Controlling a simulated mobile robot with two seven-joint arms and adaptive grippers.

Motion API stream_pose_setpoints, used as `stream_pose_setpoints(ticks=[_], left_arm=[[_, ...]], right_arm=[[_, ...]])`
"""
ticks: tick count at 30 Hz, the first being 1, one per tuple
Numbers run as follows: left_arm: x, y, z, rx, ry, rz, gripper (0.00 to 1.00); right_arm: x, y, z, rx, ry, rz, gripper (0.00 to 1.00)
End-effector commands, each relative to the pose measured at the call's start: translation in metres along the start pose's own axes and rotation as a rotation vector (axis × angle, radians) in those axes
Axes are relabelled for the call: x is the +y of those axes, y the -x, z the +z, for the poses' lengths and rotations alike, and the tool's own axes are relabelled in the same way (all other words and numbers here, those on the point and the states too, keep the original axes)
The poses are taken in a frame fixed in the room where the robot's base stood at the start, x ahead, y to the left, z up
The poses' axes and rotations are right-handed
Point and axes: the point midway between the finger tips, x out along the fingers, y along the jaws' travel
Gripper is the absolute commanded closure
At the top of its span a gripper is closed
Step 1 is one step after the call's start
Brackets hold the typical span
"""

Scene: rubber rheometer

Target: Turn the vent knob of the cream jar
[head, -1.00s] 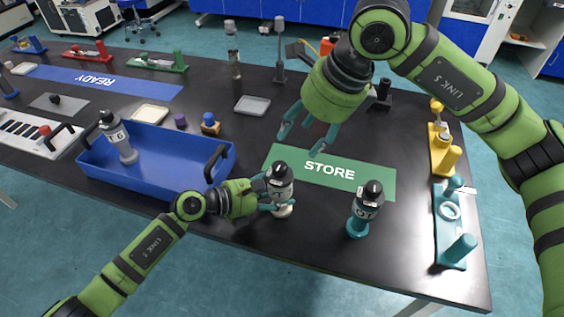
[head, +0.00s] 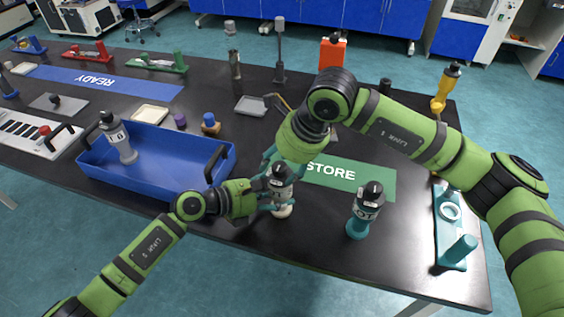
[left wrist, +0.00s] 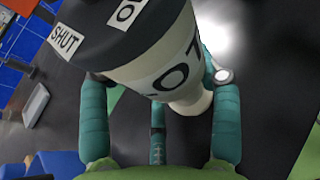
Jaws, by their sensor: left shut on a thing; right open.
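The cream jar (head: 282,199) stands upright near the table's front edge, with a black vent knob (head: 281,173) on top. In the left wrist view the jar's cream body (left wrist: 180,75) carries a dark-lettered label, and the black knob (left wrist: 110,30) shows a white SHUT tag. My left gripper (head: 268,195) is shut around the jar's side, teal fingers on either side of it. My right gripper (head: 276,164) is open, its fingers pointing down beside and above the knob. Whether they touch the knob I cannot tell; they partly overlap it in the head view.
A teal jar (head: 364,212) with a black top stands to the right. The green STORE mat (head: 374,180) lies behind. A blue tray (head: 185,155) holding a grey jar (head: 118,140) is at the left. A teal stand (head: 452,240) is at the right edge.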

Motion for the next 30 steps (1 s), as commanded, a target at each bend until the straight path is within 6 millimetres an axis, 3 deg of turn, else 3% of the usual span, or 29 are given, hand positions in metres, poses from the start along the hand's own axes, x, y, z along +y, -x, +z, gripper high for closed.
stream_pose_setpoints(ticks=[4,8,20,30], left_arm=[[0.0001,0.0000,0.0009,-0.002,0.000,0.000,0.75],[0.0001,0.0000,0.0008,-0.002,0.000,0.000,0.75],[-0.0006,-0.0003,0.0011,-0.002,-0.002,-0.001,0.76],[-0.0011,-0.0006,0.0011,-0.002,-0.001,-0.003,0.76]], right_arm=[[0.0001,0.0000,0.0000,0.000,0.000,0.000,0.44],[0.0002,0.0001,0.0001,0.000,0.000,0.000,0.96],[0.0007,0.0003,0.0004,0.000,-0.021,-0.008,0.98],[0.0022,0.0002,0.0010,-0.001,-0.198,-0.080,0.98]])
